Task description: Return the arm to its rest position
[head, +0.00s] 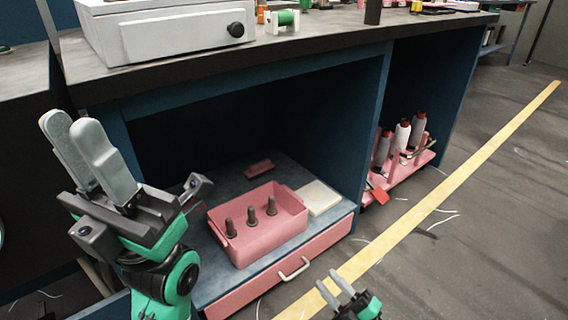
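My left gripper (71,124) is at the left of the head view, raised in front of the bench with its fingers pointing up. Its two grey fingers lie side by side with no clear gap, and nothing shows between them. My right gripper (334,287) is at the bottom edge, low over the floor near the yellow line. Its two thin fingers stand a little apart with nothing between them. Most of the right arm is out of view.
The bench (300,65) carries a white box (165,30) and a green spool (285,18). A pink bin (262,240) with dark pegs stands on the lower shelf above a pink drawer (285,275). A pink rack (410,170) holds cones. Floor at right is mostly clear.

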